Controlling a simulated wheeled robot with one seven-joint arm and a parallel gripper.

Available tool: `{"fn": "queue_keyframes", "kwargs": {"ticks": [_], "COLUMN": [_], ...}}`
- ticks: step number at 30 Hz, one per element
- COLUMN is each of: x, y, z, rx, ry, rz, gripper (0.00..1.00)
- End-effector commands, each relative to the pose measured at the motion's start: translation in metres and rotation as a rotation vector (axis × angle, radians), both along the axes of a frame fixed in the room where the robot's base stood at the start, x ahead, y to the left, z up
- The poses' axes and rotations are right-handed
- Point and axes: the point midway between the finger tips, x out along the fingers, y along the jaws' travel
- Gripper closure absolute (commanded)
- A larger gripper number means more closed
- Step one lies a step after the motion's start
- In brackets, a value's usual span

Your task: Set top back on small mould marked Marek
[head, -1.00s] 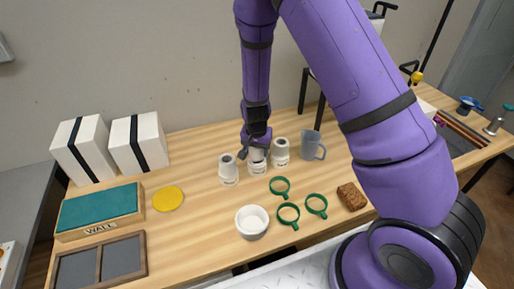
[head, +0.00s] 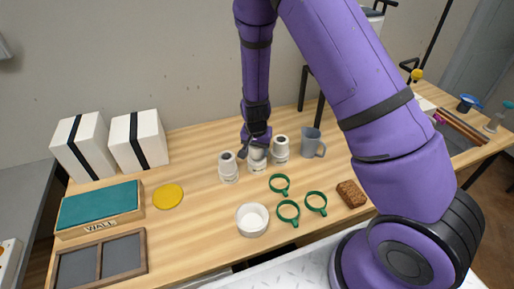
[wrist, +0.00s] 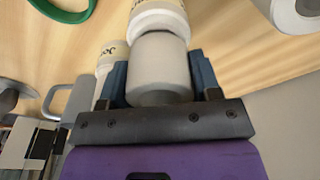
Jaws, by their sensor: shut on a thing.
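My gripper (head: 256,142) is over the middle of three small white moulds in the head view. In the wrist view, my gripper (wrist: 160,88) is shut on a pale, rounded mould top (wrist: 160,62). The top is in line with the white body of the middle mould (wrist: 158,16) and looks close against it; I cannot tell whether it is fully seated. The middle mould (head: 257,165) also shows under my gripper in the head view. Its name is not readable. The right mould (head: 281,151) has a label starting "Jo" in the wrist view (wrist: 108,58).
The left mould (head: 228,168) stands close beside the middle one. A grey jug (head: 311,144) is to the right.

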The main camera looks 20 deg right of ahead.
Motion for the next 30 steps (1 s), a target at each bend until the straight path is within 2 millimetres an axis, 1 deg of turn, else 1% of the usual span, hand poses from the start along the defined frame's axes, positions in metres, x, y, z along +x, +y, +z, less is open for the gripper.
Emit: {"fn": "queue_keyframes", "kwargs": {"ticks": [30], "x": [0.0002], "y": [0.0005], "z": [-0.0057], "rx": [0.001], "ry": [-0.001], "rz": [0.000], "gripper": [0.71]}}
